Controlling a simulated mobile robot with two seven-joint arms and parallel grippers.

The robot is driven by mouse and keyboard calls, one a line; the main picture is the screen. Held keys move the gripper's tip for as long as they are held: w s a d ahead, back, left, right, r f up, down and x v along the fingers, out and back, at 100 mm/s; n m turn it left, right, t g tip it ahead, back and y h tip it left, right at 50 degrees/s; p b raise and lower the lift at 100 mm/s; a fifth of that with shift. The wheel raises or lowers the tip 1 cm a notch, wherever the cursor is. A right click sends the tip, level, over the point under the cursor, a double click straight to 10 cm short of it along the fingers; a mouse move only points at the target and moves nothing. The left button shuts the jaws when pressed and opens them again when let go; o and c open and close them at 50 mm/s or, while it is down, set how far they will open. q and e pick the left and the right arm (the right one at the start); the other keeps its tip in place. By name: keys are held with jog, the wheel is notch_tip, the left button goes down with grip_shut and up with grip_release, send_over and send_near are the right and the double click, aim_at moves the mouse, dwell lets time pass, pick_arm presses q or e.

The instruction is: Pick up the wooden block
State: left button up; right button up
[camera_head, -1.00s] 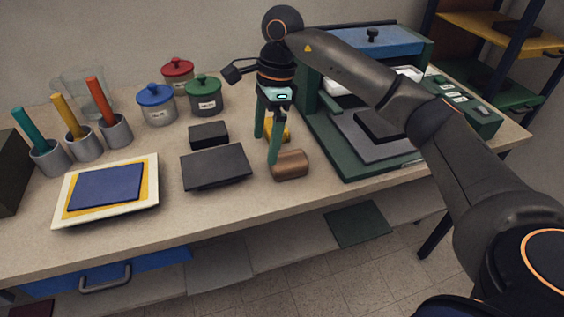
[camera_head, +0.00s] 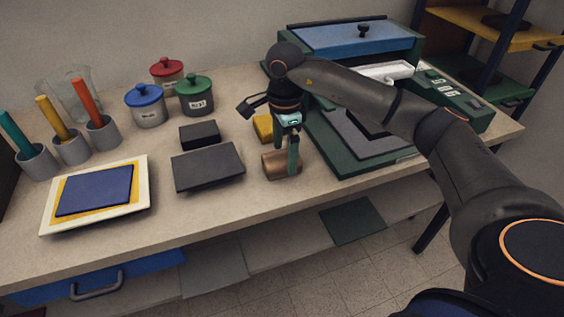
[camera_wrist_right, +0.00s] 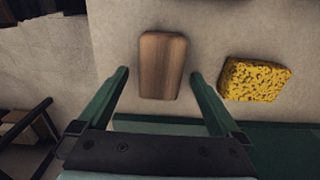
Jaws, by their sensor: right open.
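The wooden block (camera_head: 271,167) is brown with rounded edges and lies on the table near its front edge. My right gripper (camera_head: 285,156) is open above and around it, one green finger passing in front of the block's right part. In the right wrist view the block (camera_wrist_right: 162,64) lies lengthwise ahead, lined up with the gap between the two open fingers (camera_wrist_right: 160,76), with space on both sides. How far the fingertips are above the table is hard to tell. My left gripper is out of view.
A yellow sponge (camera_wrist_right: 254,80) lies close to the right finger. A dark flat slab (camera_head: 207,167) and a black block (camera_head: 200,134) lie left of the gripper. A green press (camera_head: 352,163) stands right. Lidded jars (camera_head: 146,106) stand behind.

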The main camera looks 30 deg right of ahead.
notch_tip(320, 180, down, 2)
jog(key=shift+f, duration=0.1)
jog(key=c, duration=1.5)
